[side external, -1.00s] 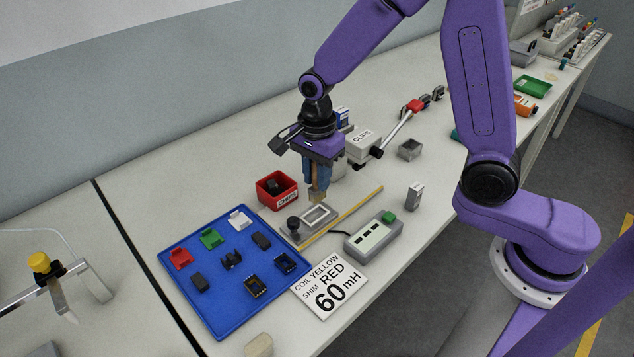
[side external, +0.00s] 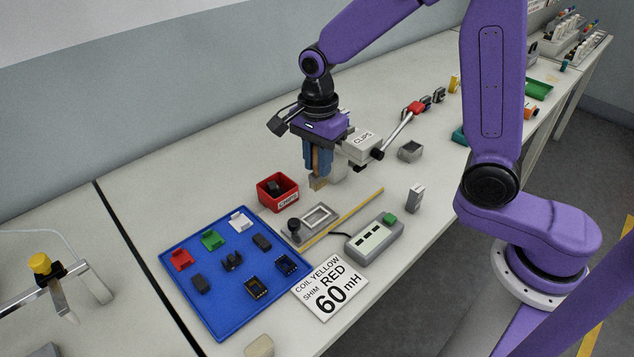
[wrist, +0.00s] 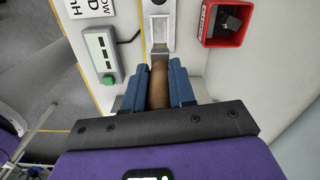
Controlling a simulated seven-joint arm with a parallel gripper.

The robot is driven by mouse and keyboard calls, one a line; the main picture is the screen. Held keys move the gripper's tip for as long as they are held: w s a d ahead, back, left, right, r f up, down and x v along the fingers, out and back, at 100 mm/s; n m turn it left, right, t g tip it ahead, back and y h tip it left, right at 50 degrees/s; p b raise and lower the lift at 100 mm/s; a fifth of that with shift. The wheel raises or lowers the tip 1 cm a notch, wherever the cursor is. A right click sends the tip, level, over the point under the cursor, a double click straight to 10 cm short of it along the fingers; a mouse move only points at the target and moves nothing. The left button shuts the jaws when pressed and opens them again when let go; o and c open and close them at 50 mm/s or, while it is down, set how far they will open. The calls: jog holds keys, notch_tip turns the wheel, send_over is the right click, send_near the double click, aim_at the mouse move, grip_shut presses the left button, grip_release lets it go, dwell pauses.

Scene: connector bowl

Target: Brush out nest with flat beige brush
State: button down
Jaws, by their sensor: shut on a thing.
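My gripper (side external: 318,172) is shut on the flat beige brush (side external: 317,184), whose bristle end points down. In the wrist view the brush's brown handle (wrist: 158,88) sits between my blue fingers. The nest (side external: 318,216) is a grey metal plate with a raised rectangular frame and a black knob (side external: 293,224) at its left end. The brush is above and behind the nest in the side view, apart from it. In the wrist view the nest (wrist: 159,22) lies just beyond the brush tip; its near part is partly hidden.
A red chips bin (side external: 277,192) stands left of the brush. A blue tray (side external: 222,289) holds several small connectors. A meter with a green button (side external: 374,238) and a label card (side external: 330,289) lie in front.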

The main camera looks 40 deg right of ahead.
aim_at(314, 189)
jog(key=shift+a+f, duration=0.25)
jog(key=shift+f, duration=1)
jog(key=shift+a+f, duration=0.3)
jog(key=shift+f, duration=0.95)
jog(key=shift+a+f, duration=0.25)
jog(key=shift+f, duration=1.1)
jog(key=shift+f, duration=0.7)
jog(key=shift+d, duration=0.2)
jog(key=shift+d+r, duration=0.1)
jog(key=shift+d, duration=0.5)
jog(key=shift+a, duration=0.1)
jog(key=shift+a, duration=0.7)
jog(key=shift+d, duration=0.25)
